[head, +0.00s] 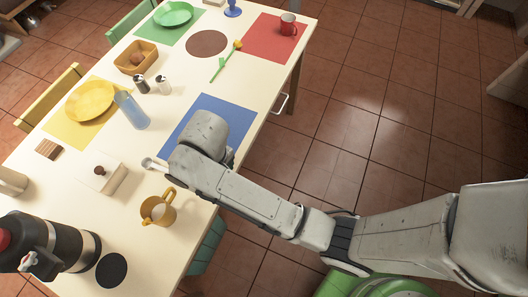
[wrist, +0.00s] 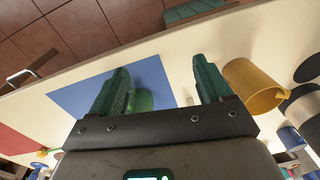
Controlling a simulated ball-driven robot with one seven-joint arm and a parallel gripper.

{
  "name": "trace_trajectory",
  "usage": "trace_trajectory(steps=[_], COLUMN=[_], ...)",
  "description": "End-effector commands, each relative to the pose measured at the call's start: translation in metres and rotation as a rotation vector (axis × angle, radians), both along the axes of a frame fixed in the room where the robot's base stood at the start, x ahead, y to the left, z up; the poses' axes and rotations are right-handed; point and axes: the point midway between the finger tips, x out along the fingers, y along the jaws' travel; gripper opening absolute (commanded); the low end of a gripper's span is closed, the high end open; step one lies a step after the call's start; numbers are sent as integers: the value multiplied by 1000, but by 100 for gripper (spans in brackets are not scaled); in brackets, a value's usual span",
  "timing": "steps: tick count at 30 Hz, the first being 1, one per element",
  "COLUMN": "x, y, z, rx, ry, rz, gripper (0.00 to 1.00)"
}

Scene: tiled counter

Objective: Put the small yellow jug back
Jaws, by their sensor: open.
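The small yellow jug (head: 158,210) stands upright on the near part of the cream table (head: 228,67), with its handle toward the back right. In the wrist view the yellow jug (wrist: 252,88) is just right of my right-hand finger, outside the jaws. My gripper (wrist: 161,66) is open, with two dark green fingers spread apart. A green rounded thing (wrist: 142,101) shows between the fingers, nearer the left one; I cannot tell what it is. In the head view my arm hides most of the gripper, over the near edge of the blue mat (head: 205,112).
A black and steel flask (head: 62,243) and a black round mat (head: 111,270) are near the jug. A yellow plate (head: 91,100) lies on a yellow mat.

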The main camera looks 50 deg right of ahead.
Motion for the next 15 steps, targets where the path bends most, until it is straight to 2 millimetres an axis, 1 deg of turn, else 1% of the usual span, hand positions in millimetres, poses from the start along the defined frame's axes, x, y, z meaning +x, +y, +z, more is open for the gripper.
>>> trace_trajectory(steps=[1, 2, 3, 5, 6, 9, 12, 15], x=[-24, -36, -53, -79, -96, -133, -162, -179], y=[-22, -33, -48, -68, -80, -105, -122, -131], z=[-8, -11, -14, -16, -16, -13, -8, -3], rx=[1, 1, 0, -4, -8, -23, -38, -48], ry=[-2, -5, -11, -20, -26, -40, -50, -57], rz=[-32, -46, -70, -98, -119, -159, -186, -203], gripper=[79, 79, 79, 79, 79, 79, 79, 79])
